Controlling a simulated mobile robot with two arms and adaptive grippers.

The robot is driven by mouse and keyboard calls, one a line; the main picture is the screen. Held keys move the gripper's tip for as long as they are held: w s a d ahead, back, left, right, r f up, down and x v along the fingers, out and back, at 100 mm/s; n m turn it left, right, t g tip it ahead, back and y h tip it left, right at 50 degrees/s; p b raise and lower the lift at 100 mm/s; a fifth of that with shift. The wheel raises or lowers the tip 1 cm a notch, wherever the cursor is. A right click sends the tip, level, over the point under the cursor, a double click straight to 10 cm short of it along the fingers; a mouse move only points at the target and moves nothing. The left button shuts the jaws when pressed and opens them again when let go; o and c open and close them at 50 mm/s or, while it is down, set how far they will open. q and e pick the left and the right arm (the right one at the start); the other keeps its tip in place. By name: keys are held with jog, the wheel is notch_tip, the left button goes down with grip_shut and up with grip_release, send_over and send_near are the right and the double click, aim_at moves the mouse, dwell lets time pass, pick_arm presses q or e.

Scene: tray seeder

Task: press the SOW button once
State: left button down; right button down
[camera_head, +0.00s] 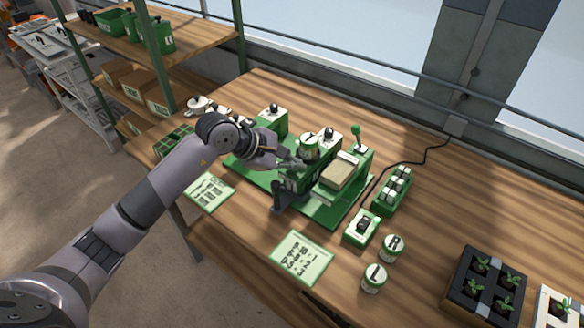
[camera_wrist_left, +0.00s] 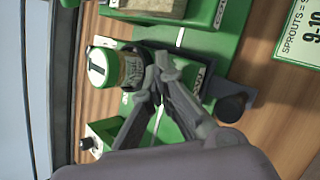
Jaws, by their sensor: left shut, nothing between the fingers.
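The green seeder (camera_head: 325,208) stands on the wooden bench, with a jar (camera_head: 309,146) on its middle block. In the left wrist view a green block (camera_wrist_left: 188,120) beside the jar (camera_wrist_left: 103,66) has a partly hidden label that seems to read SOW. A dark round knob or button (camera_wrist_left: 232,107) sits on a dark bracket beside that block; I cannot tell whether it is the SOW button. My left gripper (camera_head: 298,164) is shut and empty at the block, its fingertips (camera_wrist_left: 158,72) close to the jar. Contact cannot be told. My right gripper is out of view.
A green-knobbed lever (camera_head: 356,131) and a brown block (camera_head: 340,172) are on the seeder's right. A small switch box (camera_head: 361,228), a rack of vials (camera_head: 391,190), jars L (camera_head: 374,278) and R (camera_head: 392,248), and a card (camera_head: 301,258) lie nearby. Seedling trays (camera_head: 484,284) stand at right.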

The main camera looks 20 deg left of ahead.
aim_at(293, 172)
pick_arm(q)
jog(key=shift+r+p, duration=0.35)
jog(key=shift+r, duration=0.5)
jog(key=shift+r, duration=0.15)
notch_tip(293, 172, up, 5)
jog(key=shift+f+p, duration=0.15)
jog(key=shift+p, duration=0.95)
